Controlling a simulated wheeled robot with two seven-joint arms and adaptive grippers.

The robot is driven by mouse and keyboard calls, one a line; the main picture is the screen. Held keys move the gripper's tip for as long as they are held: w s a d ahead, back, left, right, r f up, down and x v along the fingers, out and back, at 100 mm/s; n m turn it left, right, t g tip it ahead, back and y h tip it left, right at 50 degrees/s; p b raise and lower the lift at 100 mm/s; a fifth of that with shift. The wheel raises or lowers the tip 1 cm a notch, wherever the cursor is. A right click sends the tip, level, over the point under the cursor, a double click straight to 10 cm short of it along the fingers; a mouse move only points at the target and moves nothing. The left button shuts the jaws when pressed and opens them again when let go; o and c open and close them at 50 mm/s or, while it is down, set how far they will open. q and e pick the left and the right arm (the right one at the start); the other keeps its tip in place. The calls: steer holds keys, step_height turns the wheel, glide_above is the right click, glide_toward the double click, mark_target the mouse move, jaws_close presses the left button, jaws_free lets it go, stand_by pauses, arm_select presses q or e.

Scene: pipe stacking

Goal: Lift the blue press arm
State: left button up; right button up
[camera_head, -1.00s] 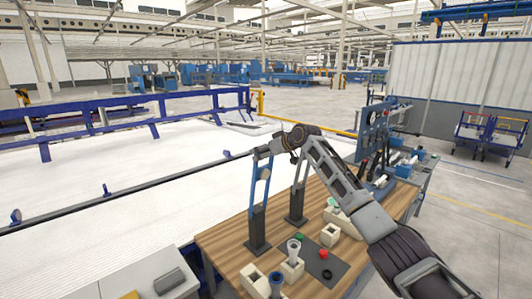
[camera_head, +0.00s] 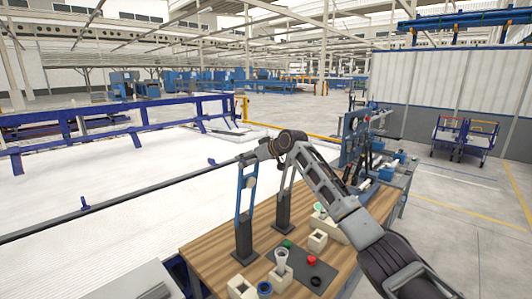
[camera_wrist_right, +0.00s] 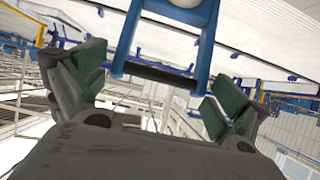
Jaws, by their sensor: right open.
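The blue press arm (camera_head: 246,190) stands upright on the wooden table, rising from a dark post (camera_head: 243,240). In the right wrist view its blue frame (camera_wrist_right: 206,42) and a dark crossbar (camera_wrist_right: 158,73) show. My right gripper (camera_head: 248,158) is at the top of the press arm. In the right wrist view the gripper (camera_wrist_right: 157,88) is open, with its green-padded fingers apart on either side of the crossbar. I cannot tell whether a finger touches it. My left gripper is not in view.
Beige blocks (camera_head: 317,241), a grey funnel-like piece (camera_head: 281,260) and a red button (camera_head: 311,260) sit on the table's front part. A second dark post (camera_head: 284,210) stands to the right. Blue machinery (camera_head: 352,140) is at the table's back right.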

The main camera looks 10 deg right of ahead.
steer(key=v, duration=1)
steer(key=shift+r, duration=0.2)
steer(key=shift+a+f, duration=0.1)
